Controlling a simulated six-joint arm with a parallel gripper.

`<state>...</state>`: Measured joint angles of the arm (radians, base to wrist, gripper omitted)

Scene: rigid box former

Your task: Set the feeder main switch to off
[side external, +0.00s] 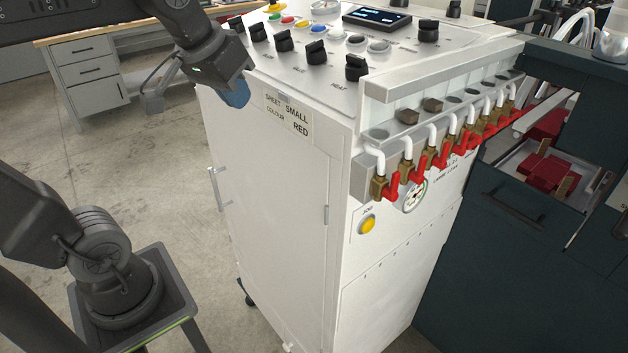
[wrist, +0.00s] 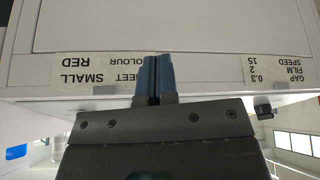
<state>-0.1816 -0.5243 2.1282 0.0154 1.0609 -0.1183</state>
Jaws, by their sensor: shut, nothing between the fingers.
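The white machine cabinet (side external: 275,200) has a sloped top panel with several black rotary knobs, such as one at the front corner (side external: 356,67) and one near the left edge (side external: 258,32). I cannot tell which one is the feeder main switch, as the small labels are unreadable. My gripper (side external: 237,95) is beside the cabinet's upper left face, below the panel edge. In the wrist view its blue fingers (wrist: 157,75) are together and empty, in front of the white face beside the SHEET SMALL, COLOUR RED label (wrist: 90,70). A small black knob (wrist: 263,108) shows at the right there.
A row of red-handled valves (side external: 430,160) sticks out from the cabinet's right side, above a yellow button (side external: 367,224). A dark cabinet with an open drawer (side external: 540,175) stands at the right. A desk (side external: 95,70) is behind.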

